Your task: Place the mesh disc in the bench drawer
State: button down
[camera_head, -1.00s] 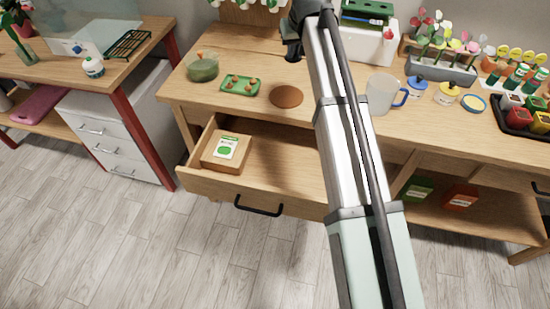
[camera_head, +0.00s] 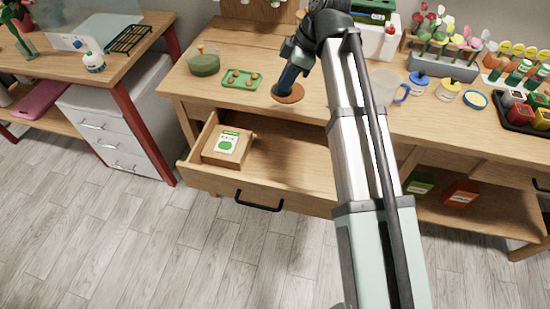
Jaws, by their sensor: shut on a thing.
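The brown round disc (camera_head: 296,98), which I take for the mesh disc, lies on the wooden bench top behind the open drawer. My gripper (camera_head: 284,92) reaches down to its left part, with the fingers shut on it. The fingertips and the grip itself are too small to make out, and the gripper hides part of the disc. The disc appears flat at bench level. The bench drawer (camera_head: 285,157) is pulled open below the bench edge, with a black handle on its front. Its right end is hidden behind my arm.
A small wooden box with a green and white packet (camera_head: 228,142) occupies the drawer's left end; bare floor shows to its right. A green tray (camera_head: 242,79) and a bowl (camera_head: 204,64) stand left of the disc. A clear jug (camera_head: 384,88) is right of my arm.

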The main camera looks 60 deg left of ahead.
jog(key=shift+s+d+r+n+h, duration=0.1)
jog(key=shift+s+d+n+h, duration=0.3)
jog(key=shift+s+d+n, duration=0.45)
jog(key=f, duration=0.2)
send_over(278, 165)
jog(key=w, duration=0.2)
notch_tip(278, 165, down, 17)
jog(key=shift+n, duration=0.25)
jog(key=shift+s+d+f, duration=0.15)
jog(key=shift+f, duration=2.65)
jog(key=shift+s+d+f, duration=0.1)
jog(key=shift+f, duration=2.65)
jog(key=c, duration=1.6)
grip_release()
jog(key=shift+f, duration=0.1)
jog(key=shift+c, duration=0.2)
jog(key=o, duration=0.4)
jog(key=shift+o, duration=0.2)
